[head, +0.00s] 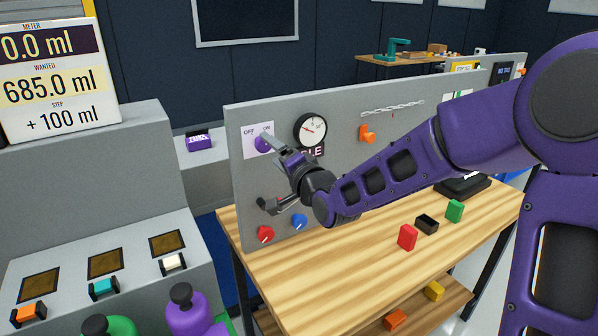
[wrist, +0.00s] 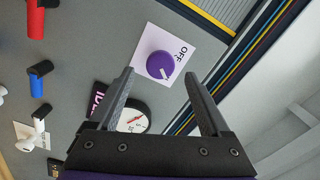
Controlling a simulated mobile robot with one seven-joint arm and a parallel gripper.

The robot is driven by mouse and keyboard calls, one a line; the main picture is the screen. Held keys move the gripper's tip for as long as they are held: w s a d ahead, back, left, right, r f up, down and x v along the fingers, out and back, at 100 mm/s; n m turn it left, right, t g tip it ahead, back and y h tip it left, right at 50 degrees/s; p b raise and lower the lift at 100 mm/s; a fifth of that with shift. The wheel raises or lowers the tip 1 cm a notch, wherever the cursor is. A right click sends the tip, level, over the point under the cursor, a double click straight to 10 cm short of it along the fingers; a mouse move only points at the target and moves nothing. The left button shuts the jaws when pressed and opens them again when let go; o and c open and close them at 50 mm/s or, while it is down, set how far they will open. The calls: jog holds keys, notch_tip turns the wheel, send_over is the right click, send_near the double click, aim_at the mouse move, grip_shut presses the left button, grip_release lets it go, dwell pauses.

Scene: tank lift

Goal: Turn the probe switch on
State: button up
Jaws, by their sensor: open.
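The probe switch is a purple round knob (head: 262,145) on a white label (head: 251,135) marked OFF and ON, at the upper left of the grey panel. My gripper (head: 264,171) is open in front of the panel, with its upper finger close to the knob and partly over it. In the wrist view the knob (wrist: 160,64) lies between the two open fingertips of my gripper (wrist: 159,74), and the gripper holds nothing. A white mark shows on the knob there, toward the lower right. OFF is readable; ON cannot be read in the wrist view.
A round dial (head: 310,130) sits right of the switch on the panel (head: 345,115). A red knob (head: 265,234) and a blue knob (head: 299,221) are below. An orange switch (head: 367,134) is farther right. Loose blocks lie on the wooden table (head: 345,265).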

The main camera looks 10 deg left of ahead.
jog(key=v, duration=1.4)
jog(key=shift+s+d, duration=0.2)
jog(key=shift+s, duration=0.05)
